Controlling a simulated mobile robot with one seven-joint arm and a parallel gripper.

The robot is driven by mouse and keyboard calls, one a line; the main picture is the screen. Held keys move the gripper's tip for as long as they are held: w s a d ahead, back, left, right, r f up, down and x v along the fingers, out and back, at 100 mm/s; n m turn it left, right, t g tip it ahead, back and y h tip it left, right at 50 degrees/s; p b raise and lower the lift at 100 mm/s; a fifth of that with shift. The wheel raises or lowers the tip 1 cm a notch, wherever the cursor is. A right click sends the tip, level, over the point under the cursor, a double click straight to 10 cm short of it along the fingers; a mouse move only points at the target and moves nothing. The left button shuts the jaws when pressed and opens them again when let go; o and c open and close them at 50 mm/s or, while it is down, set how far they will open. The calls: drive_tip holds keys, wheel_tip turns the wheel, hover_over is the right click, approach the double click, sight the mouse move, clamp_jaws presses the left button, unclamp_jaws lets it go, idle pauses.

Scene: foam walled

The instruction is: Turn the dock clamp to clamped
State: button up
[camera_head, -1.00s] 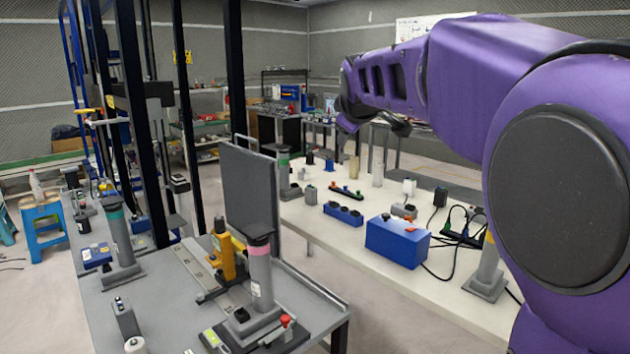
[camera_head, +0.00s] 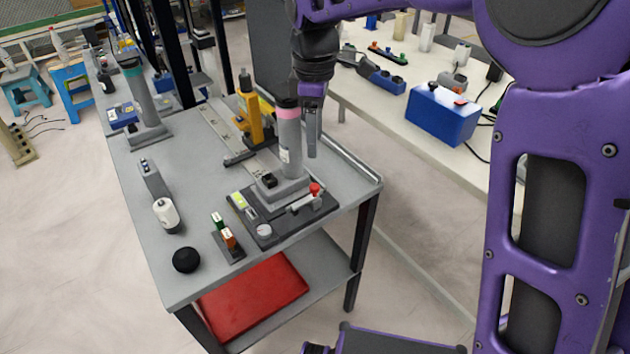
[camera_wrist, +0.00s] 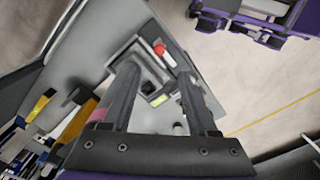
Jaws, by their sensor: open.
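The dock (camera_head: 264,232) is a dark plate near the front right of the grey cart. A grey post with a pink band (camera_head: 290,145) stands in its grey foot. The clamp lever (camera_head: 302,203), a pale bar with a red knob (camera_head: 315,188), lies at the plate's right side. My gripper (camera_head: 312,153) points down above and behind the knob, apart from it, just right of the post. In the wrist view my gripper (camera_wrist: 158,75) is open and empty. The red knob (camera_wrist: 159,49) shows beyond the fingertips, between them. The fingers hide part of the dock.
A yellow device (camera_head: 248,118) stands behind the post. A white table with a blue box (camera_head: 440,114) stands at right.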

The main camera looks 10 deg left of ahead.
sight(315, 186)
wheel_tip(315, 186, down, 12)
drive_tip(key=shift+f+b, duration=0.1)
drive_tip(key=shift+b, duration=0.85)
clamp_jaws()
